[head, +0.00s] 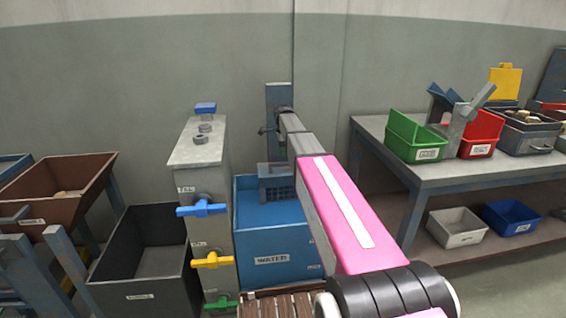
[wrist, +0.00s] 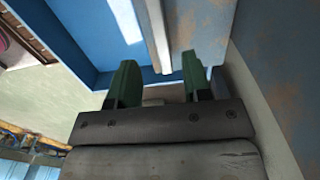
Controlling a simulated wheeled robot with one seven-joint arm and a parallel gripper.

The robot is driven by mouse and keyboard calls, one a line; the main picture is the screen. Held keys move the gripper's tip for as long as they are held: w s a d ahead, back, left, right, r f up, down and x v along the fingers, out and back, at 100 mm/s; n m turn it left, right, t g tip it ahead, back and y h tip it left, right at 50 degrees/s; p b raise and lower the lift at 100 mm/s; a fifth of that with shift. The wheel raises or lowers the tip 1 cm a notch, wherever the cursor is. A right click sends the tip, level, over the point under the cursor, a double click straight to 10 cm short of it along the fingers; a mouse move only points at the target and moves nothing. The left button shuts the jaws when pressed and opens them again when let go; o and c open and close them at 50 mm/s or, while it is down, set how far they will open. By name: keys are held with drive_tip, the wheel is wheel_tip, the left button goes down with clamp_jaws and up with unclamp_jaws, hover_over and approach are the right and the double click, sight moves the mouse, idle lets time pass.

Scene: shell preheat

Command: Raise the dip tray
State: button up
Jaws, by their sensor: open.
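A grey slotted tray (head: 277,190), likely the dip tray, sits at the top of the blue tank (head: 274,258) labelled WATER. My arm covers part of its right side. A blue-grey post (head: 277,95) rises behind the tank, and the end of my arm is in front of it. My gripper (wrist: 160,75) shows in the wrist view with two green fingers apart. Nothing is clearly held.
A grey valve cabinet (head: 198,155) with blue, yellow and green handles stands left of the tank. A dark bin (head: 150,292) and brown hopper (head: 35,190) are further left. A bench (head: 440,172) with green and red bins is at right.

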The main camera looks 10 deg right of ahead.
sight(283, 163)
drive_tip(key=shift+f, duration=3.2)
drive_tip(key=shift+r, duration=0.1)
clamp_jaws()
